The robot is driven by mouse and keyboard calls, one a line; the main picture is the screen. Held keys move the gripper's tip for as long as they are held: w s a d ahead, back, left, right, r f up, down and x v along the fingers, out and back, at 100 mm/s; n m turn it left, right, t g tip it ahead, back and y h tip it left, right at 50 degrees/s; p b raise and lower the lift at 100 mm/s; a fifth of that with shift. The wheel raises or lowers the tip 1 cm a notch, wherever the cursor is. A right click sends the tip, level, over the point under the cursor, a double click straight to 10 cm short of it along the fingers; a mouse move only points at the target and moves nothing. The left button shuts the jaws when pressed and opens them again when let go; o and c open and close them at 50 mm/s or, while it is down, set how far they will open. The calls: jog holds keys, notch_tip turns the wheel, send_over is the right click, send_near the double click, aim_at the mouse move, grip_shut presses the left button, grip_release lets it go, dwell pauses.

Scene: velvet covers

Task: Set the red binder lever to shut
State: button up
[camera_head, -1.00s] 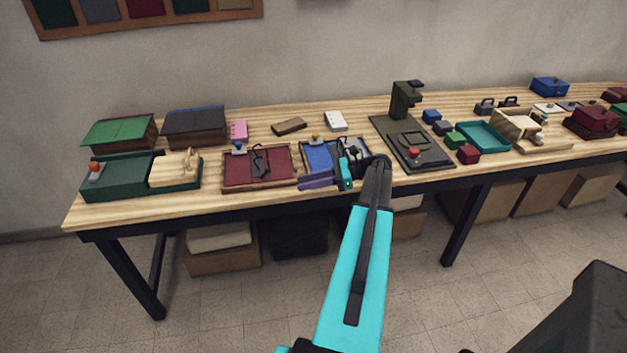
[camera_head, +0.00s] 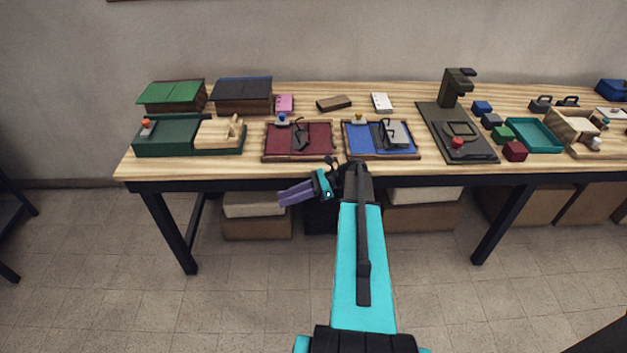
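The red binder (camera_head: 321,143) lies open on the bench, left of the middle, as a dark red panel with a brown rim. Its black lever (camera_head: 300,135) looks raised and curved above the panel, though its exact setting is too small to tell. A blue knob (camera_head: 282,120) sits at its back left. My gripper (camera_head: 285,196), with purple fingers, points left in front of the bench's front edge, below the red binder in the picture and apart from it. Nothing shows between the fingers, but I cannot tell their gap.
A green case (camera_head: 167,134) with a wooden piece stands left. A dark press (camera_head: 457,125) stands right, near several small blocks and a teal tray (camera_head: 533,135). Boxes sit under the bench.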

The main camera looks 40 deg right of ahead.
jog(key=s+a+f+n+g, duration=0.1)
jog(key=a+f+n+g, duration=0.3)
jog(key=a, duration=0.6)
jog(key=s+a+f+m+g, duration=0.1)
jog(key=a+f, duration=0.5)
jog(key=a, duration=0.4)
jog(key=s+a+f+n+g+h, duration=0.1)
jog(key=s+a+f+n+g, duration=0.1)
jog(key=s+a+f, duration=0.3)
jog(key=s+a+f+n+g+h, duration=0.1)
jog(key=s+a+f+n+g, duration=0.25)
jog(key=a, duration=0.35)
jog(key=s+a+f+n+g+h, duration=0.1)
jog(key=s+a+f+n+h, duration=0.15)
jog(key=s, duration=0.45)
jog(key=s+a+f+n+g+h, duration=0.2)
jog(key=s+f+n+h, duration=0.15)
jog(key=s, duration=0.35)
jog(key=s+d+f+n+h, duration=0.4)
jog(key=d+n, duration=0.3)
jog(key=n, duration=0.5)
jog(key=shift+s+d+f+t+h, duration=0.2)
jog(key=shift+s+d+t+h, duration=0.1)
jog(key=shift+s+t+h, duration=0.15)
